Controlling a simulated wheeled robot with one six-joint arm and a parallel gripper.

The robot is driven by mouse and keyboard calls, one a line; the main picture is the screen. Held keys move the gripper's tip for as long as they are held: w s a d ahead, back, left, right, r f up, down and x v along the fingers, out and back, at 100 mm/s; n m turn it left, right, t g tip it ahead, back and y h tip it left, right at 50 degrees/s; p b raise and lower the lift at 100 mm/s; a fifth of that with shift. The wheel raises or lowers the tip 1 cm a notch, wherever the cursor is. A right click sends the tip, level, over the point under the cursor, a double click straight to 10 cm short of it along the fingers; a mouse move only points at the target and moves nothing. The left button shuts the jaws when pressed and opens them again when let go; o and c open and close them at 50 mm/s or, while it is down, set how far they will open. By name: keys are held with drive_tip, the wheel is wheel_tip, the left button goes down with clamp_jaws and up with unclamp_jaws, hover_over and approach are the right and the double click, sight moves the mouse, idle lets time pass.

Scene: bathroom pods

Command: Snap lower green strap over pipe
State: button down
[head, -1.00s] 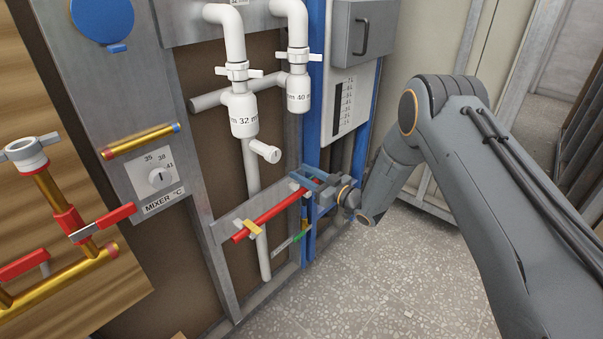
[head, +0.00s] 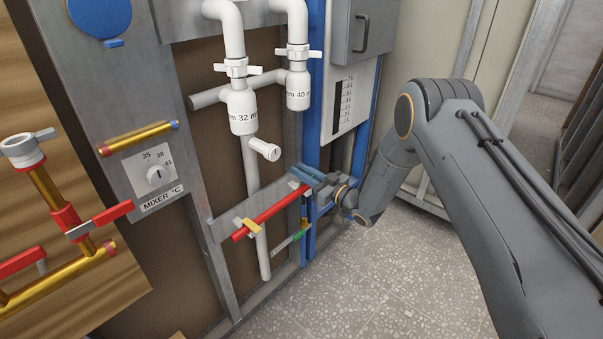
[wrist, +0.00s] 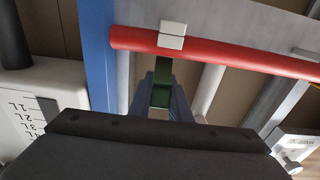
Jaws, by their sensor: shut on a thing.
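A red pipe (head: 270,212) runs across a metal rail low on the wall frame; it crosses the top of the wrist view (wrist: 225,57). A white clip (wrist: 172,36) sits on it. A dark green strap (wrist: 162,78) extends from below the pipe to between my blue fingers in the wrist view. My gripper (head: 308,177) is at the pipe's right end, shut on this strap. A brighter green piece (head: 298,237) shows lower down, at the end of a pale bar. The strap's far end is hidden behind the pipe.
A blue upright (head: 312,115) stands close beside my gripper. A yellow clip (head: 252,226) sits on the pipe's left part. White drain pipes (head: 242,112) hang above left. The speckled floor (head: 370,285) in front is clear.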

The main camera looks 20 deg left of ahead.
drive_tip(key=y+b, duration=0.1)
drive_tip(key=b, duration=0.1)
drive_tip(key=d+f+t+y+b, duration=0.1)
drive_tip(key=y+b, duration=0.1)
drive_tip(key=b, duration=0.1)
drive_tip(key=shift+s+f+y, duration=0.1)
drive_tip(key=shift+s+y, duration=0.1)
drive_tip(key=shift+y, duration=0.1)
drive_tip(key=shift+s+d+t+y+b, duration=0.15)
drive_tip(key=shift+d+t+y+b, duration=0.25)
drive_tip(key=shift+t+y+b, duration=0.45)
drive_tip(key=shift+s+d+y, duration=0.1)
drive_tip(key=shift+y, duration=0.25)
drive_tip(key=shift+s+d+y+p, duration=0.1)
drive_tip(key=shift+y+p, duration=0.3)
drive_tip(key=shift+p, duration=0.85)
drive_tip(key=shift+d+f+y+p, duration=0.15)
drive_tip(key=shift+y+p, duration=0.35)
drive_tip(key=shift+p, duration=1.4)
drive_tip(key=c, duration=1.6)
unclamp_jaws()
drive_tip(key=shift+c, duration=0.2)
